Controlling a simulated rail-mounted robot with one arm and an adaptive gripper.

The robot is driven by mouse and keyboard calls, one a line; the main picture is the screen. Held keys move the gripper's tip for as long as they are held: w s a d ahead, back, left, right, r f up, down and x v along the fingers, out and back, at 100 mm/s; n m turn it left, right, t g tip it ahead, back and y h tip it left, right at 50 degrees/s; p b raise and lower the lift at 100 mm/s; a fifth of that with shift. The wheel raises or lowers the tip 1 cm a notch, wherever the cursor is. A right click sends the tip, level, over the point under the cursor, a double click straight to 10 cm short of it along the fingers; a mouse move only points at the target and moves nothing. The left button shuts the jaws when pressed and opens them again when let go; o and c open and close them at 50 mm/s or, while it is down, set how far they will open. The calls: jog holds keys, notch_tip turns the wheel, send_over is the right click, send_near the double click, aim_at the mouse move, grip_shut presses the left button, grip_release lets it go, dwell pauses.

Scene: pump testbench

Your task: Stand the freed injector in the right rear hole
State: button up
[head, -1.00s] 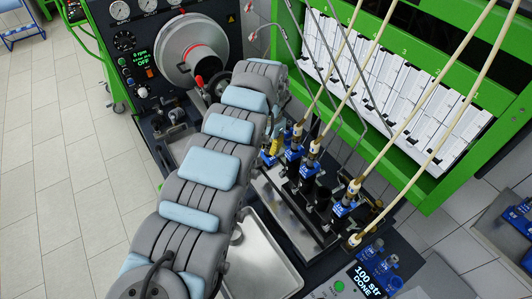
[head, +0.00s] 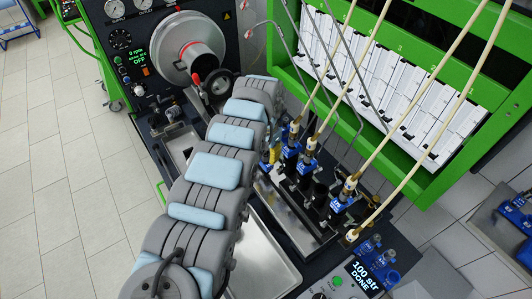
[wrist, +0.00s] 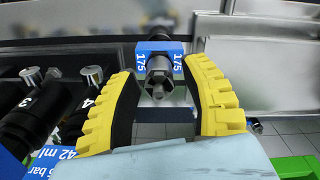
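The injector (wrist: 158,82) sits centred between my fingertips in the wrist view. It has a metal hex end facing the camera and a blue block marked 175. My gripper (wrist: 160,68), with yellow and black fingers, appears shut on the blue block from both sides. In the head view my gripper (head: 273,152) is partly hidden by my arm, at the left end of the injector row. Other blue-labelled injectors (head: 291,152) (head: 340,207) stand in the bench block. I cannot tell which hole is the right rear one.
Cream hoses (head: 402,130) and thin metal pipes hang over the row. Blue-topped pieces (head: 366,248) stand by the display (head: 362,276) reading 100 str DONE. A metal tray (head: 262,262) lies beside my arm. Black cylinders (wrist: 38,98) marked 3 and 4 are close left in the wrist view.

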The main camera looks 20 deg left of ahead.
jog(key=shift+r, duration=0.1)
notch_tip(320, 180, up, 11)
jog(key=shift+b, duration=0.8)
jog(key=o, duration=0.3)
jog(key=shift+r, duration=0.5)
